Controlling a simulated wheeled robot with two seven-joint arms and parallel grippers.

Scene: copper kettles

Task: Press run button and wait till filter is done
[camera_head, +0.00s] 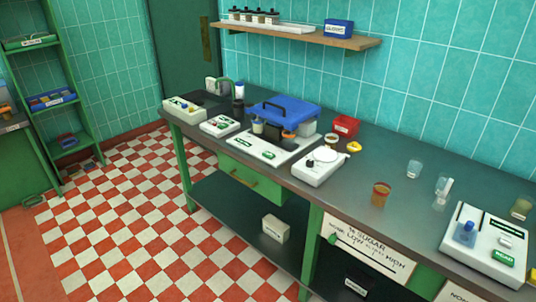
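A white machine with a blue lid (285,112) stands on the dark bench, left of the middle. Its front panel (247,150) carries a small green button (268,155) with lettering too small to read, possibly the run button. A cup with an orange-yellow part sits under the lid at the machine's front. Whether a filter is inside or running cannot be told. Neither of my grippers shows in the head view.
A white scale-like device (320,166), a red box (345,125), an amber jar (381,193) and a glass beaker (414,169) stand on the bench. A reader with a green READ button (503,258) is at the right end. The checkered floor (160,230) at left is clear.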

